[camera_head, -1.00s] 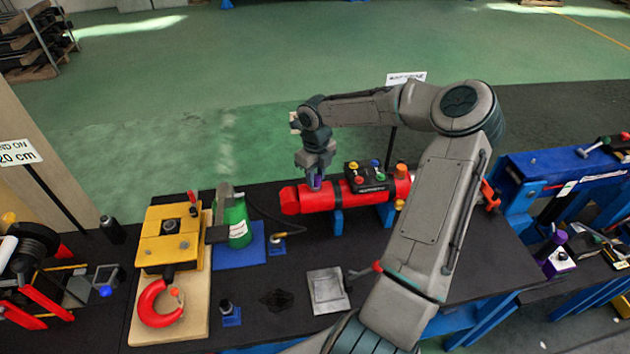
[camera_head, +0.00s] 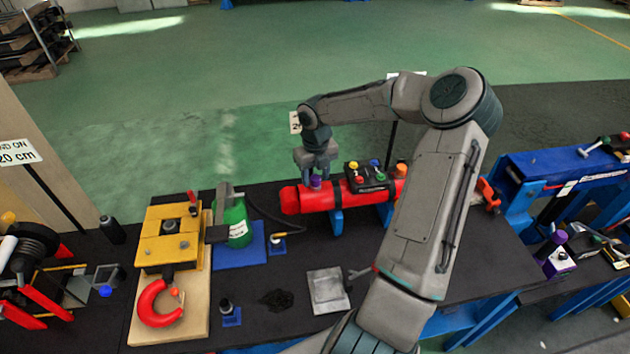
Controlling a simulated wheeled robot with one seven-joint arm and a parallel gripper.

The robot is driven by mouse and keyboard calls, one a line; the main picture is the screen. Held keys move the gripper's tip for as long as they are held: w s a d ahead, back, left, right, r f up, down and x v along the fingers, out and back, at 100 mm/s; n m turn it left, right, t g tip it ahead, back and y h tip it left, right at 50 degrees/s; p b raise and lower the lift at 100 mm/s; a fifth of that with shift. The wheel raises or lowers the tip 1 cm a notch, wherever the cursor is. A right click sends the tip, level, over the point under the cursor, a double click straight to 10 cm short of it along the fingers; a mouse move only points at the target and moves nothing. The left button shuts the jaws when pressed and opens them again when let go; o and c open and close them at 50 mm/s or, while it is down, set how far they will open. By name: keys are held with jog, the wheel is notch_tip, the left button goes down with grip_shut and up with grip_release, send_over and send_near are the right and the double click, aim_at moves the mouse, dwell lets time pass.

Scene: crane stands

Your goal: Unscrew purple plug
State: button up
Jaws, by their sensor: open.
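The gripper is open; whether a finger touches the plug is too small to tell. The red cylinder lies on its side on blue supports on the black table.
A black block with coloured knobs (camera_head: 372,177) stands on the cylinder just right of my gripper, with an orange cap (camera_head: 401,169) beyond it. A grey plate (camera_head: 327,290) lies in front.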

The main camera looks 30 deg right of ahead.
jog(key=m, duration=0.6)
jog(key=shift+m+b, duration=0.3)
jog(key=shift+m, duration=0.1)
jog(key=m+b, duration=0.1)
jog(key=m, duration=0.5)
jog(key=shift+m, duration=0.3)
jog(key=m+b, duration=0.1)
jog(key=m, duration=0.2)
jog(key=shift+m, duration=0.3)
jog(key=m+b, duration=0.1)
jog(key=m, duration=0.2)
jog(key=shift+f, duration=0.1)
jog(key=shift+m+b, duration=0.45)
jog(key=shift+m, duration=0.65)
jog(key=m+b, duration=0.1)
jog(key=m, duration=0.2)
jog(key=shift+m+b, duration=0.3)
jog(key=shift+m, duration=0.8)
